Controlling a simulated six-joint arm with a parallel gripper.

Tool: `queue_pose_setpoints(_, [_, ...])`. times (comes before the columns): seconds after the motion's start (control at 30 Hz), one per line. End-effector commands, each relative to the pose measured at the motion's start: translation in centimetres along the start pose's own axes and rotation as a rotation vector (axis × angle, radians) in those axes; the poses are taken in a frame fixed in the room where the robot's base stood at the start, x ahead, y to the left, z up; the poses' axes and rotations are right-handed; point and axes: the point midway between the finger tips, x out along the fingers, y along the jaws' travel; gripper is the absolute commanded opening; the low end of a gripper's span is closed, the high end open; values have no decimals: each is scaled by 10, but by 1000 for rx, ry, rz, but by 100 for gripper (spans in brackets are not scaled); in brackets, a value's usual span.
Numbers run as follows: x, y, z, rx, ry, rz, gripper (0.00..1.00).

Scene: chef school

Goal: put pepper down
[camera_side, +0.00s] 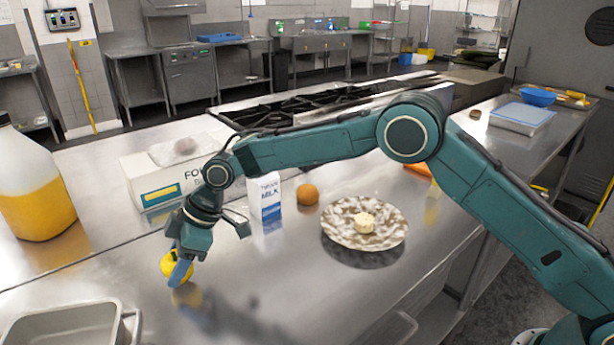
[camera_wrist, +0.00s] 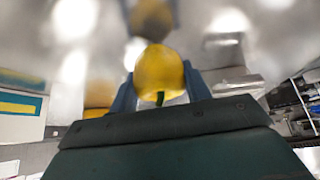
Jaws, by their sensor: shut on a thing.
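A yellow pepper (camera_side: 171,266) is between the blue fingertips of my gripper (camera_side: 181,268) at the left front of the steel counter. The pepper also shows in the wrist view (camera_wrist: 158,75), with its green stem towards the camera and a blue finger on each side. My gripper (camera_wrist: 158,92) is shut on it and points downward. The pepper is low over the counter, with its reflection just below it. I cannot tell whether it touches the surface.
A grey tub (camera_side: 62,328) stands at the front left. A jug (camera_side: 36,195) and a white box (camera_side: 150,185) stand behind. Bare counter lies right of my gripper.

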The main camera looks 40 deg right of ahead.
Motion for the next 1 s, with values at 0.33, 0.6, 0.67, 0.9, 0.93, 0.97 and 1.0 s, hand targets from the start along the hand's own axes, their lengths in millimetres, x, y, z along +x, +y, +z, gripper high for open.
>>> queue_pose_setpoints(0.33, [10,0,7,0,0,1,25])
queue_pose_setpoints(0.6, [13,0,9,0,0,1,25])
queue_pose_setpoints(0.67, [13,0,9,0,0,1,59])
queue_pose_setpoints(0.9, [13,0,8,0,0,1,70])
queue_pose_setpoints(0.93, [13,0,8,0,0,1,70])
queue_pose_setpoints(0.97, [13,0,8,0,0,1,70])
queue_pose_setpoints(1.0, [13,0,8,0,0,1,70])
